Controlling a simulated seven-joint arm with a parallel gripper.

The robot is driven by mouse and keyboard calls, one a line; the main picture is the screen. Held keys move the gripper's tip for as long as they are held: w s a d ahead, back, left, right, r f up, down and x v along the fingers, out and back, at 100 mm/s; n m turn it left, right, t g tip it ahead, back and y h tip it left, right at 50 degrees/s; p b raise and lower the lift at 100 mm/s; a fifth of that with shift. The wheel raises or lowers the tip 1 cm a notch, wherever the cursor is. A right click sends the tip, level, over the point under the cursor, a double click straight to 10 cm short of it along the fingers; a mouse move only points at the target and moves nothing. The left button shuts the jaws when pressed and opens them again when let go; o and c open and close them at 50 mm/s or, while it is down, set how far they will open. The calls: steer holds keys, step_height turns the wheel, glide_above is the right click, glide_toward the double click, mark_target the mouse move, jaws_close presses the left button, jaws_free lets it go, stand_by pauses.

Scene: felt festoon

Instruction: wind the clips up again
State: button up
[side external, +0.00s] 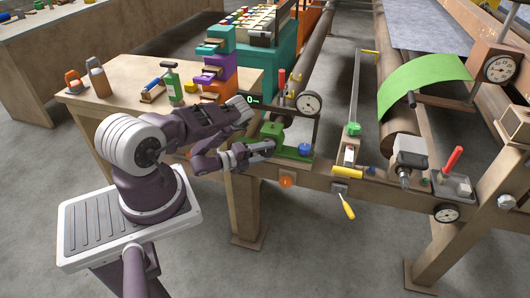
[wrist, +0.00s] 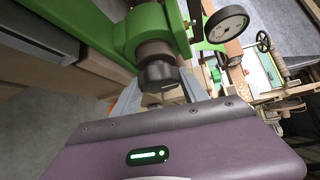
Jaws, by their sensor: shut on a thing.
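A green mechanism (side external: 296,153) sits on the wooden frame beam, with a blue knob (side external: 305,148) on it and a round white dial (side external: 309,104) above it. My gripper (side external: 268,147) reaches its left side from the left. In the wrist view, my gripper (wrist: 160,92) is shut on a dark round knob (wrist: 158,74) that sticks out of the green housing (wrist: 145,28). The fingers lie on either side of the knob, and their tips are partly hidden. The dial also shows in the wrist view (wrist: 226,23). I cannot make out any clips.
A red-handled lever (side external: 282,82) stands behind the mechanism. A yellow handle (side external: 347,205) hangs from the beam to the right. Green felt (side external: 425,82) lies over a roller. A wooden bench (side external: 120,85) with tools stands behind my arm. Open floor lies in front.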

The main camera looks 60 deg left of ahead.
steer(key=o, duration=1.4)
steer(key=shift+c, duration=0.2)
steer(key=shift+s+a, duration=0.1)
steer(key=shift+s, duration=0.3)
steer(key=s+r, duration=0.1)
steer(key=s, duration=0.5)
steer(key=shift+s, duration=0.1)
